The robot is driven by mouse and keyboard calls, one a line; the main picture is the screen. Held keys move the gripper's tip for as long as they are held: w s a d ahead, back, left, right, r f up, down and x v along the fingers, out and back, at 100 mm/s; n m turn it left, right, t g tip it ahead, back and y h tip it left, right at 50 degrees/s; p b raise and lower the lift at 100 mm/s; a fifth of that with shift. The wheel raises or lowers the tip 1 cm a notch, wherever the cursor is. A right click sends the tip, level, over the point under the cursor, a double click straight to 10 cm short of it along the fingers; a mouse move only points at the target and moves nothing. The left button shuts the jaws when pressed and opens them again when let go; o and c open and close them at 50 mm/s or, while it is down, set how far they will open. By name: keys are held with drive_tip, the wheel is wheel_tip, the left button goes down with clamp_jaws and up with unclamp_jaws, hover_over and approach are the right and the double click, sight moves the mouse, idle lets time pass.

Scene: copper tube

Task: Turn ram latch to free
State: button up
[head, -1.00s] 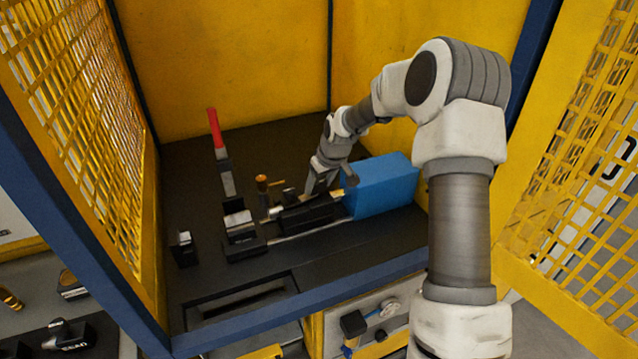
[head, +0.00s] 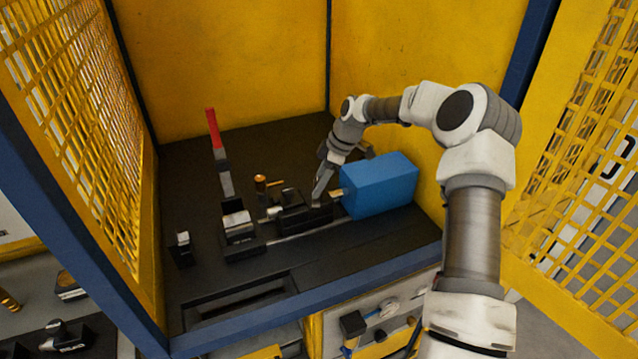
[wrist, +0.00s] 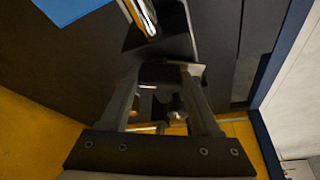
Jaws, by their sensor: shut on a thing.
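My gripper (head: 318,202) points down at the right end of the black ram block (head: 300,218), beside the blue box (head: 380,186). In the wrist view my gripper (wrist: 166,72) has its two fingers closed on a small dark piece, which I take to be the ram latch (wrist: 168,68). The fingers and the dark block around it hide most of the latch, so its angle cannot be told. A bright metal rod (wrist: 140,14) shows beyond the block.
A red-handled lever (head: 215,130) stands at the back left. A brass-topped post (head: 261,184) and a grey clamp block (head: 237,224) stand left of the ram. Yellow walls and mesh doors enclose the bench.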

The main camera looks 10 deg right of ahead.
drive_tip(key=n+g, duration=0.2)
drive_tip(key=n, duration=0.3)
drive_tip(key=shift+w, duration=0.15)
idle(0.4)
drive_tip(key=o, duration=1.4)
drive_tip(key=p+v, duration=0.1)
drive_tip(key=v, duration=1.6)
drive_tip(key=shift+w+r, duration=0.1)
drive_tip(key=shift+r, duration=0.1)
